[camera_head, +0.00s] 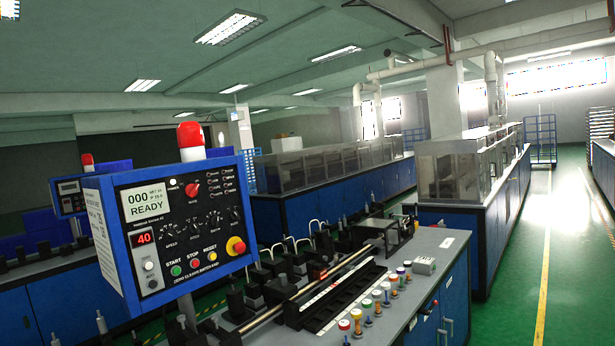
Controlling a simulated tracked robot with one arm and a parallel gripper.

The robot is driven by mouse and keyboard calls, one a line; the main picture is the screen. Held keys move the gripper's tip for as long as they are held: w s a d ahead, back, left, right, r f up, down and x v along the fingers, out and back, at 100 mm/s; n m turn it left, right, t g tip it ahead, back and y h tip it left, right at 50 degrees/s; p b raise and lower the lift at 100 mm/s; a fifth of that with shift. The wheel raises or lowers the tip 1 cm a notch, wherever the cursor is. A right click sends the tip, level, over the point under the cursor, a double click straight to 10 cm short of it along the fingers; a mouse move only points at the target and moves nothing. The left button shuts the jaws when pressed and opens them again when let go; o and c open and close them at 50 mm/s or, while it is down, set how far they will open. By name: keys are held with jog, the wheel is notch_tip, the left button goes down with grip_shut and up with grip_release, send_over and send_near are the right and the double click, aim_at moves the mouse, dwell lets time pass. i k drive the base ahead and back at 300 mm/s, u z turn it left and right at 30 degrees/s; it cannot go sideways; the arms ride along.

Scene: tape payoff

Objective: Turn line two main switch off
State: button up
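A blue-framed control panel (178,228) stands at the left front on a grey post, tilted in the picture. Its screen (147,203) reads "000" and "READY", and a red display (144,237) shows 40. A red rotary knob (192,189) sits near the top middle; its label is too small to read. A red mushroom button on a yellow ring (236,246) is at the lower right. A second, similar panel (69,196) stands farther back at the left. I cannot tell which panel belongs to line two. My gripper is not in view.
A grey-topped bench (440,262) with several coloured-top small parts (376,296) and a metal rail lies right of the panel. A red beacon (190,138) tops the panel. Long blue machines (330,190) run behind. The green floor aisle (525,265) at the right is clear.

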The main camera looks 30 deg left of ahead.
aim_at(191, 190)
jog(key=z, duration=0.2)
jog(key=i, duration=1.3)
jog(key=u, duration=0.65)
jog(key=i, duration=0.7)
jog(key=u, duration=0.5)
jog(key=k, duration=0.9)
jog(key=u, duration=0.2)
jog(key=i, duration=0.9)
jog(key=z, duration=0.1)
